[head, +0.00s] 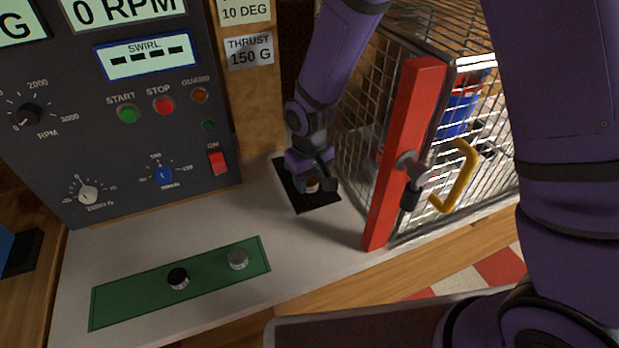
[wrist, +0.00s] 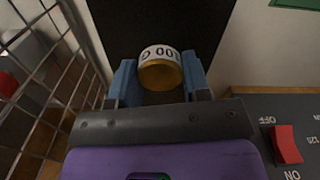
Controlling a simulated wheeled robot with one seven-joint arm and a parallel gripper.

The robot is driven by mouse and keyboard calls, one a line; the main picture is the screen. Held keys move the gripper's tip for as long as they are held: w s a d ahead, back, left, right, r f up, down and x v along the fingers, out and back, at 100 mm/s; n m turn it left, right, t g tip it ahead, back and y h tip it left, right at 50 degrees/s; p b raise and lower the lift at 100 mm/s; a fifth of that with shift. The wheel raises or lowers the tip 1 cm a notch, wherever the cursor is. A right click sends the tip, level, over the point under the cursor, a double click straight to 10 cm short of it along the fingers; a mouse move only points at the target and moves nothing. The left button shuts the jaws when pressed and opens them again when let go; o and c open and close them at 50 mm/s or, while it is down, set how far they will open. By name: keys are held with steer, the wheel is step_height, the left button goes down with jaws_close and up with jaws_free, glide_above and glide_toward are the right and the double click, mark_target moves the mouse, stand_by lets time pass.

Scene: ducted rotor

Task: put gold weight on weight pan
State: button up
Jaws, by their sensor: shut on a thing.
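The gold weight (wrist: 160,70) has a white band with black lettering, partly reading "00 G". My gripper (wrist: 158,82) is shut on it, with one blue finger on each side. In the head view my gripper (head: 312,186) is low over a black square plate (head: 318,202), which may be the weight pan. The gold weight (head: 313,184) shows there only as a small patch between the fingers. The black plate (wrist: 115,25) lies behind the weight in the wrist view. I cannot tell whether the weight touches it.
A wire cage (head: 358,130) with a red post (head: 405,150) and yellow handle (head: 462,178) stands close right of my gripper. A control panel (head: 120,130) is at left. The white bench between is clear.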

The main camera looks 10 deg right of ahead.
mark_target(309, 180)
steer(key=o, duration=1)
steer(key=shift+f, duration=0.1)
steer(key=shift+c, duration=0.2)
step_height(309, 180, up, 12)
steer(key=shift+r, duration=0.2)
